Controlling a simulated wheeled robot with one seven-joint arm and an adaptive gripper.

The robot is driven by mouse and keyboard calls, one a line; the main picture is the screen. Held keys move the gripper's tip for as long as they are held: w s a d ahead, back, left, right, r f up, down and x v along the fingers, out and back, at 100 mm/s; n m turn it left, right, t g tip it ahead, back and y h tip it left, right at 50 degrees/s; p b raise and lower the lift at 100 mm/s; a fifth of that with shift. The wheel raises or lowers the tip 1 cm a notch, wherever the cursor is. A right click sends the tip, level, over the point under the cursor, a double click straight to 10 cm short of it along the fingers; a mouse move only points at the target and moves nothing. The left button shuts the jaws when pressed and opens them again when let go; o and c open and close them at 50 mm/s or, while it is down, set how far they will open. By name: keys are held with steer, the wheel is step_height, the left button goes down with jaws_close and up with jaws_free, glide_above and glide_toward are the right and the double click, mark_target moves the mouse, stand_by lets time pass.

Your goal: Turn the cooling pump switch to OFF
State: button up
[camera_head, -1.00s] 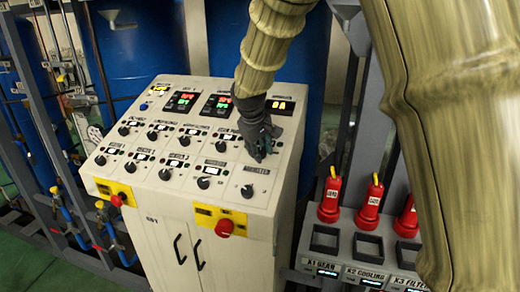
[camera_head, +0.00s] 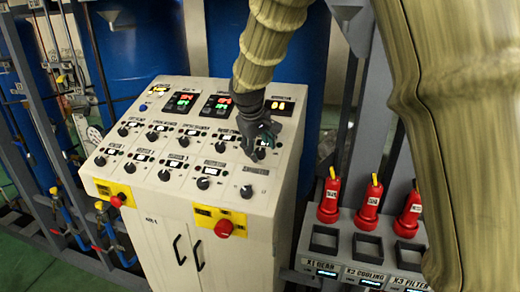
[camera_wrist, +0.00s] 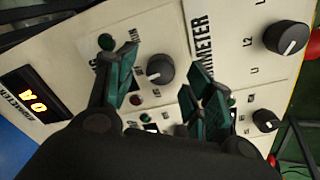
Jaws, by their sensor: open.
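The white control panel (camera_head: 150,182) carries several black rotary knobs under small labels. My gripper (camera_head: 262,143) is over its upper right part. In the wrist view my gripper (camera_wrist: 160,90) is open, with its green-padded fingers on either side of a black knob (camera_wrist: 160,69). The knob appears between the fingertips with a gap on each side. Its label is partly hidden and I cannot read it, so I cannot tell whether it is the cooling pump switch. In the head view the gripper covers most of this knob.
Two red emergency buttons (camera_head: 223,228) on yellow plates stick out from the panel's front. A selector knob (camera_wrist: 285,37) sits near the gripper. Blue tanks (camera_head: 130,50) stand behind.

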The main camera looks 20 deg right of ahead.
steer(key=v, duration=1)
steer(key=shift+r, duration=0.3)
steer(key=shift+s, duration=0.1)
